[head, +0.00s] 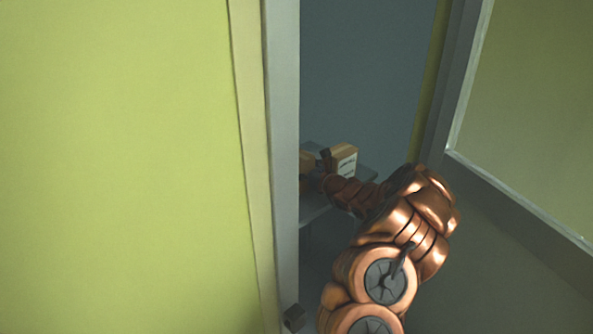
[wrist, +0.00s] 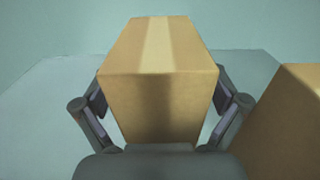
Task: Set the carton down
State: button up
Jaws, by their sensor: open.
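A plain brown carton (wrist: 158,95) with a paler tape strip along its top stands upright between the fingers of my gripper (wrist: 160,108) in the wrist view. It appears to rest on a pale grey-blue table top (wrist: 40,100); its lower edge is hidden by my gripper. My gripper is open, with one finger on each side of the carton; I cannot tell whether they touch it. In the head view my gripper (head: 322,165) is small and dark beside a brown carton (head: 306,161), which is partly hidden by the door frame.
A second carton (wrist: 290,125) stands close at the right in the wrist view. In the head view a carton with a white label (head: 346,160) stands behind my gripper. A grey door frame (head: 284,150) and a yellow-green wall (head: 120,160) fill the left.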

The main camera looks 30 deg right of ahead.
jog(key=c, duration=1.4)
jog(key=shift+c, duration=0.2)
